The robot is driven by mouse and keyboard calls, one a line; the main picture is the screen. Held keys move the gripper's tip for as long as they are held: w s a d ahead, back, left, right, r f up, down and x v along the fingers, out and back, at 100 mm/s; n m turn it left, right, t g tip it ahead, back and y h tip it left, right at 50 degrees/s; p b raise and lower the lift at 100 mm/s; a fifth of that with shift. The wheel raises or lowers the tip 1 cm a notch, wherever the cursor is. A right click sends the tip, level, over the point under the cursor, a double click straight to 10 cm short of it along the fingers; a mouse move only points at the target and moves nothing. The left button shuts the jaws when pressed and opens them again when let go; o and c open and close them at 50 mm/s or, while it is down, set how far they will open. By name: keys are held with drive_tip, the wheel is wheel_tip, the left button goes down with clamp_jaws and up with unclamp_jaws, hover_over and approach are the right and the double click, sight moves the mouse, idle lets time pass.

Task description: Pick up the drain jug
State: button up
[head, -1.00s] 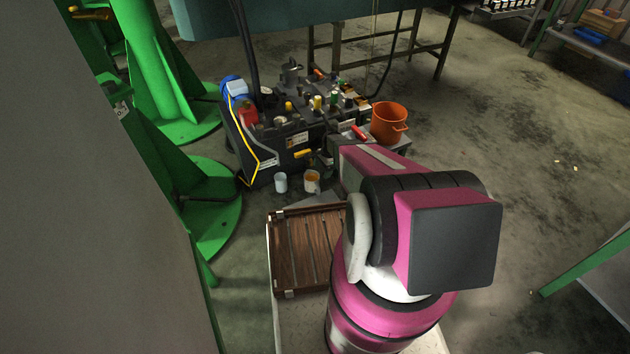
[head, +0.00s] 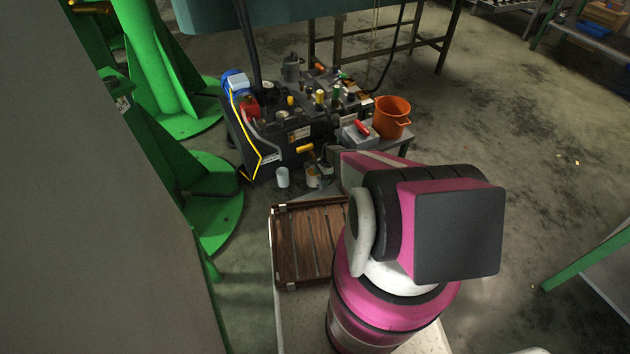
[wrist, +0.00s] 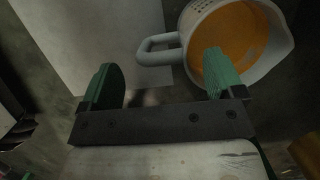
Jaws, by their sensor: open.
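The drain jug is light grey with orange liquid inside; it shows in the wrist view (wrist: 238,40) at the upper right, its loop handle pointing left. In the head view the jug (head: 313,179) stands low in front of the dark machine, partly hidden by the end of my arm. My gripper (wrist: 163,78) is open and empty, with green fingers. In the wrist view the handle lies ahead of the gap between the fingers, and the right finger overlaps the jug's near wall. I cannot tell whether they touch.
A white cup (head: 282,177) stands just left of the jug. The dark machine (head: 290,130) with knobs and hoses is behind. An orange bucket (head: 391,118) stands at its right. A slatted wooden crate (head: 290,245) lies nearer me. Green supports (head: 205,190) stand at the left.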

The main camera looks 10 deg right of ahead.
drive_tip(key=shift+x, duration=1.15)
drive_tip(key=c, duration=1.2)
drive_tip(key=shift+r, duration=0.1)
drive_tip(key=shift+r, duration=0.1)
drive_tip(key=shift+r, duration=1.25)
drive_tip(key=shift+s+a+r, duration=0.1)
drive_tip(key=shift+s+r, duration=0.05)
drive_tip(key=shift+r, duration=0.7)
drive_tip(key=s+a+r, duration=0.6)
drive_tip(key=s+a, duration=0.1)
drive_tip(key=a, duration=0.1)
drive_tip(key=shift+s+a+r, duration=0.15)
drive_tip(key=shift+r, duration=0.15)
